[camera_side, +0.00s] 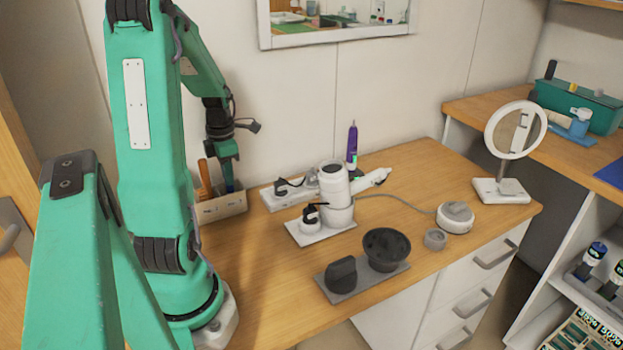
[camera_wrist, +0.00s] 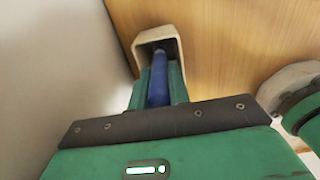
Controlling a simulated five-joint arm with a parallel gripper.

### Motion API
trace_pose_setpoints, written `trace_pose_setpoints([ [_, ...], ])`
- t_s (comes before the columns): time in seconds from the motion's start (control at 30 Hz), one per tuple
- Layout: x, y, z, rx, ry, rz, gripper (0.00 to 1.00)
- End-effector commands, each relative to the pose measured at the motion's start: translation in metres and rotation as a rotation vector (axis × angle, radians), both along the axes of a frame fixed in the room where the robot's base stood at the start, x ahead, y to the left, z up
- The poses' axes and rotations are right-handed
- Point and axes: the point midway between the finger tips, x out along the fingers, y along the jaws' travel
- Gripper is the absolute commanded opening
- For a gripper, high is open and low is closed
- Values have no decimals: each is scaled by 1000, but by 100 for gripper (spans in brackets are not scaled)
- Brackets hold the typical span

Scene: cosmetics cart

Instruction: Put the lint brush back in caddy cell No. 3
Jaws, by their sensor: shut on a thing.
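The lint brush shows as a slim blue handle (camera_wrist: 158,82) between the green fingers in the wrist view. In the side view only a small blue part (camera_side: 230,186) shows under the fingers. My gripper (camera_side: 229,178) is shut on it, pointing down over the right part of the caddy (camera_side: 222,208). In the wrist view, the far end of the blue handle reaches the opening inside the caddy's pale rim (camera_wrist: 151,36). How deep it sits is hidden. Cell numbers cannot be read. An orange-brown item (camera_side: 204,180) stands upright in the caddy's left part.
The wall is close behind the caddy. White holders with a hair dryer (camera_side: 333,185) stand to the right, with a purple bottle (camera_side: 352,146) behind. A grey tray (camera_side: 372,282) with dark attachments lies nearer the front. Bare wood lies in front of the caddy.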

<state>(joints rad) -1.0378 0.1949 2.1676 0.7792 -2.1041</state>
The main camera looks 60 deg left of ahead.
Motion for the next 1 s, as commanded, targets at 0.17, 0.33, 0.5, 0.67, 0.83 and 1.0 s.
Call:
trace_pose_setpoints([
  [0.17,0,0,-1,1,0,0,0],
  [0.33,0,0,-2,0,0,0,0],
  [0.5,0,0,-4,0,0,0,32],
  [0.67,0,0,-4,0,0,0,40],
  [0.83,0,0,-4,0,0,0,40],
  [1.0,0,0,1,2,-1,0,40],
])
